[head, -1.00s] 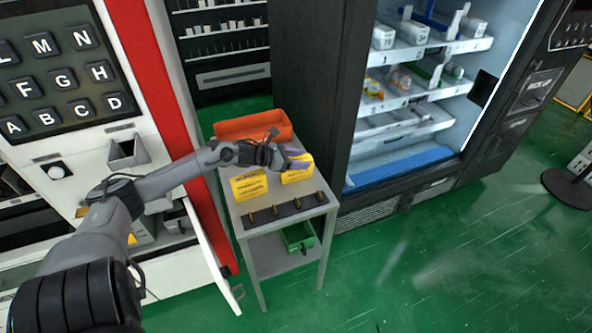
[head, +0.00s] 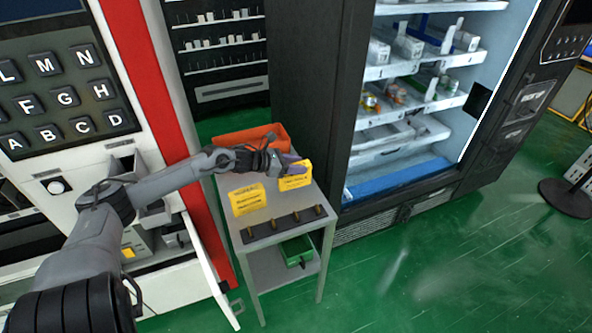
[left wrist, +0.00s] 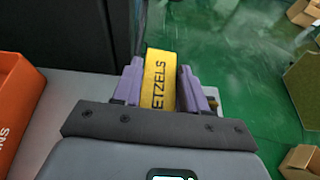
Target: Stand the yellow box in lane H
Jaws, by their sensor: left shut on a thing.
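A yellow box (head: 295,177) is between the fingers of my left gripper (head: 290,163), at the right side of the small grey table. In the left wrist view the same box (left wrist: 159,80) stands between the purple fingers and shows the letters "ETZELS". My left gripper (left wrist: 160,88) is shut on it. A second yellow box (head: 248,199) stands on the table to the left. I cannot make out which shelf lane is H; an H key (head: 103,91) shows on the keypad. My right gripper is not in view.
The grey table (head: 262,232) also carries an orange bin (head: 230,145) at the back and a dark strip with several pegs (head: 285,223) in front. A green bin (head: 297,250) sits below. The vending machine's stocked shelves (head: 410,68) are open to the right.

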